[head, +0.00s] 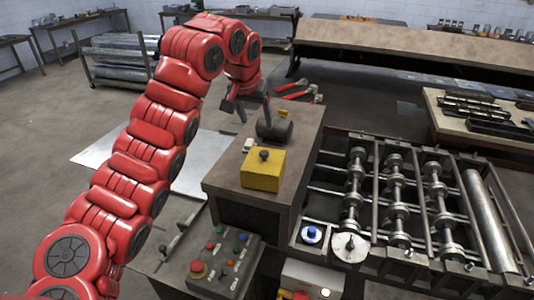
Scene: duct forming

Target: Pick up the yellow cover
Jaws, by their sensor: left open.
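The yellow cover (262,172) is a box-like piece with a dark round knob on top. It sits near the front of the brown-topped cabinet, in the middle of the head view. My left gripper (256,108) is open and points downward, behind the cover and above the far part of the cabinet top. A dark cylindrical hammer-like head (274,130) lies just below and beside its fingers; I cannot tell whether they touch. The gripper is apart from the cover. My right gripper does not show.
Red-handled tools (300,92) lie at the cabinet's far end. A small pale block (248,145) sits left of the hammer head. A roller machine (400,200) stands right, and a control panel (222,265) with buttons is in front. Sheet metal (205,160) lies behind left.

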